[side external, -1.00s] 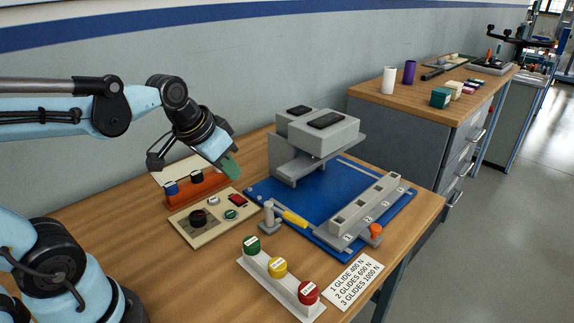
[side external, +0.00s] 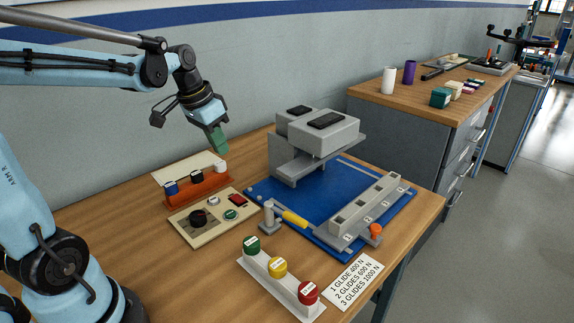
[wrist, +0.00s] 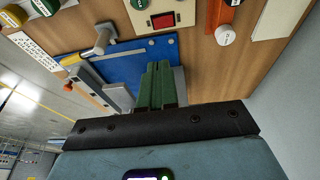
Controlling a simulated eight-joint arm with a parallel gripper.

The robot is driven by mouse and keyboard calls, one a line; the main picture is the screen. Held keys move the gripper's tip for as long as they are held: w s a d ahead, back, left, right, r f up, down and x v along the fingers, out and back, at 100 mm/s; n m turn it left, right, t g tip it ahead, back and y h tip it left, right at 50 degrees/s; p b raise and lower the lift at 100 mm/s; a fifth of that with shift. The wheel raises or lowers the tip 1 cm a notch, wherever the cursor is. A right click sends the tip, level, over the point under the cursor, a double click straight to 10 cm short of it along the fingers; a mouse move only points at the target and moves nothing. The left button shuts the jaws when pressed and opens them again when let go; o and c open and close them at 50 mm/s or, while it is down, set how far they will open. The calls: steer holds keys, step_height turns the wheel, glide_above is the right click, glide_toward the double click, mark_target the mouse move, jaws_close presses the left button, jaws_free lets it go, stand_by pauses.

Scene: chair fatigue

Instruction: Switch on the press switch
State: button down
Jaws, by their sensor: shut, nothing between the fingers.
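A cream control panel (side external: 208,236) lies on the wooden bench. It carries a red rocker switch (side external: 238,200), a black knob (side external: 198,217), a green button (side external: 231,214) and a small pale button (side external: 213,201). The red rocker switch also shows in the wrist view (wrist: 163,19), in a dark frame; I cannot tell which way it is set. My gripper (side external: 219,145) has green fingers, shut and empty. It hangs in the air above and behind the panel, well apart from the switch. In the wrist view the green fingers (wrist: 160,85) point toward the blue plate.
An orange rack (side external: 197,189) with several knobs stands behind the panel. The grey press (side external: 325,135) stands right on a blue plate (side external: 285,200), with a yellow-handled lever (side external: 293,218). Green, yellow and red buttons sit on a white strip (side external: 264,272) in front. Bare bench lies left of the panel.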

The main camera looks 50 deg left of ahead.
steer(key=shift+f, duration=0.1)
glide_above(242, 200)
steer(key=f, duration=1.2)
steer(key=shift+s+a, duration=0.35)
steer(key=shift+d+f, duration=0.1)
steer(key=shift+f, duration=0.55)
steer(key=shift+d+f, duration=0.25)
steer(key=shift+f, duration=0.2)
steer(key=shift+a+r, duration=0.1)
steer(key=shift+a, duration=0.05)
steer(key=shift+a+r, duration=0.15)
steer(key=shift+a, duration=0.55)
